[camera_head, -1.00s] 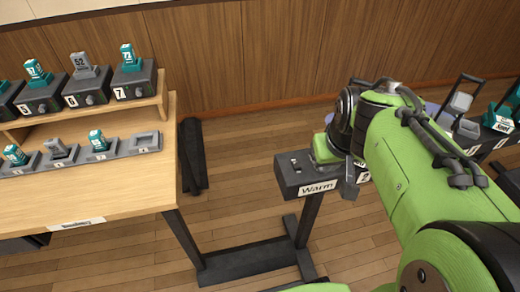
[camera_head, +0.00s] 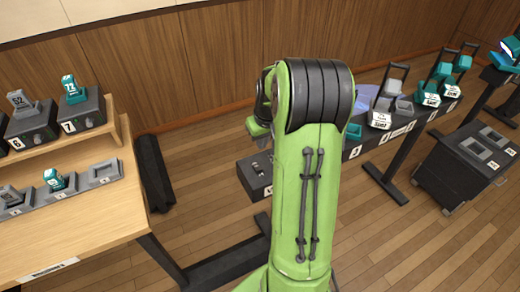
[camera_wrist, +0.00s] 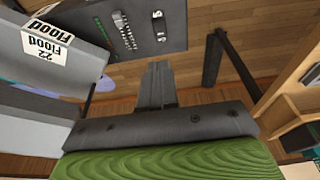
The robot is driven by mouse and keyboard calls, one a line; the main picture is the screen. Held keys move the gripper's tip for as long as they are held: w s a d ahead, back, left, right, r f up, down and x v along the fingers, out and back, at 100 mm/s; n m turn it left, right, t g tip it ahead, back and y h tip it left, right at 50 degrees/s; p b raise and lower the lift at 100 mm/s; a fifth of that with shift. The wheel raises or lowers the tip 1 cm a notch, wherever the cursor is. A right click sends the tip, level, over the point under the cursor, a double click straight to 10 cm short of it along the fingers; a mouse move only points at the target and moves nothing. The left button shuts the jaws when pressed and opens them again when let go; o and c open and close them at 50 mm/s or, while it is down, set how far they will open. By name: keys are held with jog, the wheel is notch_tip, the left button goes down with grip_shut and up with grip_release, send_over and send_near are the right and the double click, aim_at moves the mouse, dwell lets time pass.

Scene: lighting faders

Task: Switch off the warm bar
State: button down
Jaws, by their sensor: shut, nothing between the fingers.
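The dark box labelled "Warm" in the earlier head view stands left of my arm in the head view (camera_head: 253,186); my arm hides its right part and most of its label. Small controls (camera_head: 256,167) show on its top. The wrist view shows a dark panel (camera_wrist: 172,40) with a small switch (camera_wrist: 159,27) and a ribbed slider strip (camera_wrist: 124,30). I cannot tell the switch's position. My gripper (camera_wrist: 158,70) is shut and empty, its tips near the panel's edge in the picture, apart from the switch. In the head view my arm hides the fingers.
A "Flood 22" label (camera_wrist: 47,42) is on a grey block close at the wrist view's left. In the head view, a wooden desk (camera_head: 95,225) with numbered units stands left. A rail with lamps (camera_head: 383,112) and a dark cart (camera_head: 455,165) stand right. Open floor lies in front.

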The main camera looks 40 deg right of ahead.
aim_at(260, 170)
jog(key=b+x, duration=0.1)
jog(key=x, duration=0.2)
jog(key=b+x, duration=0.1)
jog(key=x, duration=0.3)
jog(key=s+b+x, duration=0.1)
jog(key=x, duration=0.2)
jog(key=shift+w+a+f, duration=0.1)
jog(key=shift+a+f, duration=0.05)
jog(key=shift+f, duration=0.8)
jog(key=shift+s+a+f+b, duration=0.15)
jog(key=shift+s+f+b, duration=0.2)
jog(key=shift+f+b, duration=0.35)
jog(key=shift+r, duration=0.2)
jog(key=shift+w+d+r+p, duration=0.15)
jog(key=shift+w+p, duration=0.15)
jog(key=shift+w, duration=0.1)
jog(key=shift+w+d+r+p, duration=0.15)
jog(key=shift+w+p, duration=0.1)
jog(key=shift+w, duration=0.15)
